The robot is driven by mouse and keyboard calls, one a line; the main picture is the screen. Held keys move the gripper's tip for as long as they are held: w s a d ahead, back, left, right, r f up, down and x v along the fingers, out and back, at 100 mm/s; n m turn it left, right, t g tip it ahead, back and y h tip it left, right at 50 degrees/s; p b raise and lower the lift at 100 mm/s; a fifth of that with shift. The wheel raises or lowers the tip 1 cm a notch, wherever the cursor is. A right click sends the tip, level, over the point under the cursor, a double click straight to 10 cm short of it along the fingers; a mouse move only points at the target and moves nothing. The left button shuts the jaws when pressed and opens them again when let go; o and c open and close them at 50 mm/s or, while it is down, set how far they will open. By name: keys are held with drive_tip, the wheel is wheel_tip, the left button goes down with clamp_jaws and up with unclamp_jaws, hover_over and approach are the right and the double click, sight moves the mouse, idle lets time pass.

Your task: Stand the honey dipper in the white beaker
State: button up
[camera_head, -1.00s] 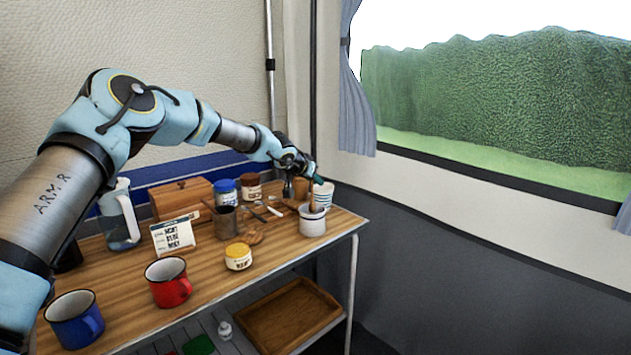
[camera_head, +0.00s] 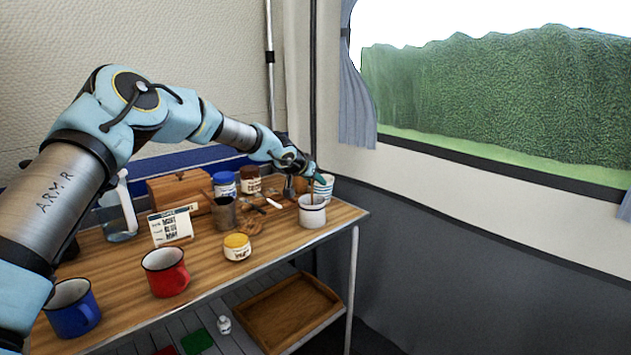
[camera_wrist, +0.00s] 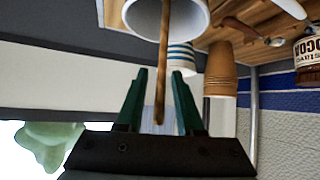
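The white beaker (camera_head: 312,215), with a dark rim, stands upright near the right end of the table. It also shows at the top of the wrist view (camera_wrist: 133,18). The honey dipper's thin wooden handle (camera_wrist: 162,70) rises out of the beaker's mouth and shows faintly above the rim in the head view. Its head is hidden inside the beaker or cut off by the frame edge. My gripper (camera_wrist: 158,75) is above the beaker, its green fingers apart on either side of the handle, with a visible gap on both sides.
A striped cup (camera_wrist: 181,60) and a brown cup (camera_wrist: 221,75) stand close behind the beaker. The table's right edge is near the beaker.

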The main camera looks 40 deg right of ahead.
drive_tip(key=shift+o, duration=0.4)
drive_tip(key=b+v, duration=0.2)
drive_tip(key=v, duration=0.8)
drive_tip(key=shift+s+a+r, duration=0.15)
drive_tip(key=shift+a+r, duration=0.05)
drive_tip(key=shift+a, duration=0.1)
idle(0.5)
drive_tip(key=w+a+f+n+t+y+p, duration=0.1)
drive_tip(key=w+a+n+y, duration=0.15)
drive_tip(key=a, duration=0.85)
drive_tip(key=w+a+f+n+y, duration=0.1)
drive_tip(key=w+a+f+y, duration=0.15)
drive_tip(key=a, duration=0.95)
drive_tip(key=w+a+f+n+t+y+p, duration=0.1)
drive_tip(key=w+a+n+y, duration=0.15)
drive_tip(key=a, duration=0.85)
drive_tip(key=s+a+n+g+y+p, duration=0.1)
drive_tip(key=s+a+n, duration=0.3)
drive_tip(key=a, duration=1)
drive_tip(key=s+a+n+g+y+p, duration=0.1)
drive_tip(key=s+a+n+g, duration=0.1)
drive_tip(key=s+a, duration=0.8)
drive_tip(key=a+n, duration=0.1)
drive_tip(key=a, duration=0.4)
drive_tip(key=shift+s+n, duration=0.35)
drive_tip(key=shift+n, duration=0.05)
